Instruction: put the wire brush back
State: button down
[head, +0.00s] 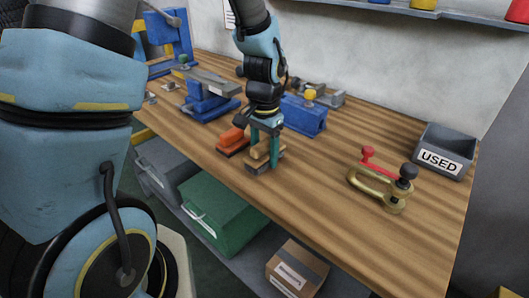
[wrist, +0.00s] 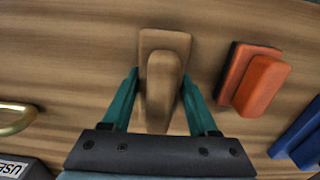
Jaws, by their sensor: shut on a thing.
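The wire brush (head: 259,165) is a wooden block with a tan grip on top, near the front edge of the workbench. My gripper (head: 264,150) points down with its teal fingers shut on the brush's grip. In the wrist view the brush (wrist: 165,85) lies between the fingers of my gripper (wrist: 157,95). It is at or just above the bench top; I cannot tell if it touches. Its bristles are hidden.
An orange block (head: 232,140) sits just left of the brush in the head view. A blue vise-like tool (head: 305,115) stands behind. A brass clamp (head: 382,188) and a grey bin marked USED (head: 444,150) are at right. Bare wood lies between.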

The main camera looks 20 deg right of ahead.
aim_at(264, 141)
jog(key=shift+f, duration=0.15)
jog(key=shift+c, duration=0.8)
grip_release()
notch_tip(264, 141, up, 12)
jog(key=shift+r+b, duration=0.2)
jog(key=shift+b, duration=0.3)
jog(key=a+f+n, duration=0.2)
jog(key=a+n, duration=0.3)
jog(key=a, duration=0.7)
jog(key=w+a+f+n+t, duration=0.1)
jog(key=a+n, duration=0.5)
jog(key=a, duration=0.7)
jog(key=shift+a+f+t, duration=0.15)
jog(key=shift+f+t, duration=0.15)
jog(key=shift+f, duration=0.35)
jog(key=shift+w, duration=0.15)
